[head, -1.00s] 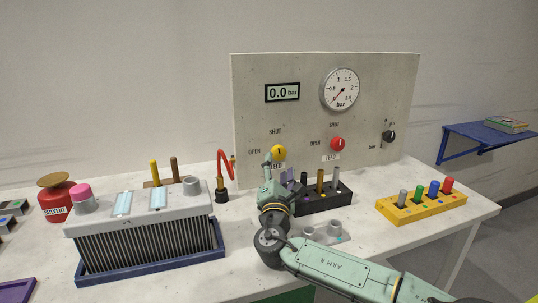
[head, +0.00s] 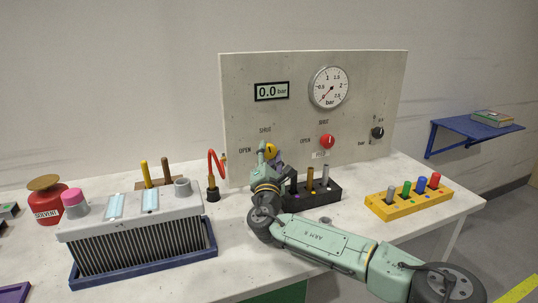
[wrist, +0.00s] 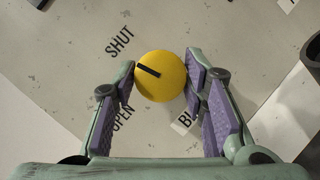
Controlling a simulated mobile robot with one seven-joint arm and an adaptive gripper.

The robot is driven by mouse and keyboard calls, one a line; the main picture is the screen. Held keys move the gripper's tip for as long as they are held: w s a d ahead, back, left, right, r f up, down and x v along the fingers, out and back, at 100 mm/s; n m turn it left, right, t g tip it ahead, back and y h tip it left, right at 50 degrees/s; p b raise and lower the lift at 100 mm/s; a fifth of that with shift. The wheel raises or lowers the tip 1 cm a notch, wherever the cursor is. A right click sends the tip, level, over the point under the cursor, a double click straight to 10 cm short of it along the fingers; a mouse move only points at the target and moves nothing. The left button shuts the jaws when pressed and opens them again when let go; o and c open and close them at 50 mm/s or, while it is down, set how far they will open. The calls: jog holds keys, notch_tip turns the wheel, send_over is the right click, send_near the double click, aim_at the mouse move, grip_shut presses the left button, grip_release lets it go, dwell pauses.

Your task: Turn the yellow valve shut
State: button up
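The yellow valve (head: 271,152) is a round knob on the grey upright panel (head: 240,110), below its SHUT label and right of its OPEN label. In the wrist view the yellow valve (wrist: 165,88) sits between my fingertips, and its black mark points up-left, between the OPEN and SHUT labels and somewhat nearer SHUT. My gripper (wrist: 160,75) has its purple-padded fingers apart on either side of the knob, close to its edges; I cannot tell whether the pads touch it. In the head view my gripper (head: 264,155) partly covers the knob.
A red knob (head: 327,141) and a black knob (head: 377,133) are on the same panel. A black block with pegs (head: 325,193) stands below, close to my arm. The display (head: 271,92) reads 0.0 bar.

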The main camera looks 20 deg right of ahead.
jog(key=c, duration=0.6)
jog(key=shift+m+g, duration=0.8)
jog(key=shift+m, duration=0.9)
jog(key=shift+c, duration=0.2)
jog(key=o, duration=1.1)
jog(key=shift+o, duration=0.2)
jog(key=v, duration=1.2)
jog(key=shift+a, duration=0.1)
